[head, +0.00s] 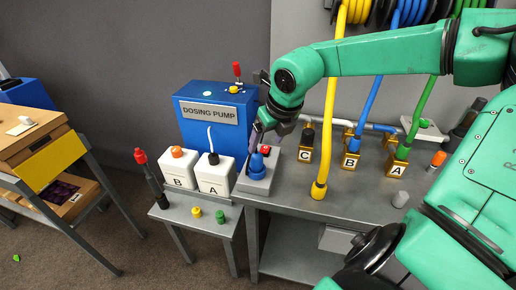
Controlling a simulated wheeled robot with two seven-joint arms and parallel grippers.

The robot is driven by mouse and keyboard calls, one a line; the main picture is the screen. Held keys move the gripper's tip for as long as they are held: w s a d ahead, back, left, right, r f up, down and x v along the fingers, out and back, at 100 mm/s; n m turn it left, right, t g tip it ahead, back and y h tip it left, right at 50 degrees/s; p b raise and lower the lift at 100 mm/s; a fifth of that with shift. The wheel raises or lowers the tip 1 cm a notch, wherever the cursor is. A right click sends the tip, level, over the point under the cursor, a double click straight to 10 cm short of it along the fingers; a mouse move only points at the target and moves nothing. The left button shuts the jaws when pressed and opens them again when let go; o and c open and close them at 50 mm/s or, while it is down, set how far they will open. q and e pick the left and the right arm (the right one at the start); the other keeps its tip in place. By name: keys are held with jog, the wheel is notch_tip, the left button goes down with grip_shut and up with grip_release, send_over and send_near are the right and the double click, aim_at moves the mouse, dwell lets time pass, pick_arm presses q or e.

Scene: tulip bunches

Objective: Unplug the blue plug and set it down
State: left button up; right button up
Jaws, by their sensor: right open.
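The blue plug (257,163) stands upright on a light grey socket block (256,183) at the left end of the grey workbench. A red button (265,150) sits on the same block, just behind the plug. My right gripper (259,139) is open and points down above the plug, close over its top. The arm and wrist partly cover the fingers, and I cannot tell whether they touch the plug. My left gripper is not in view.
The blue dosing pump (211,139) stands behind and left of the gripper. White containers B (178,169) and A (214,176) stand left of the block. Yellow, blue and green hoses run down to the bench (290,205). Its front middle is mostly clear.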

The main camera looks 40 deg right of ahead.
aim_at(258, 154)
jog(key=x, duration=0.7)
jog(key=w+x, duration=0.1)
jog(key=x, duration=0.2)
jog(key=shift+f, duration=0.2)
grip_shut()
jog(key=c, duration=1)
grip_release()
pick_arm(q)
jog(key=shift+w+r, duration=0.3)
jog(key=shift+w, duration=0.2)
pick_arm(e)
jog(key=shift+w, duration=0.1)
grip_shut()
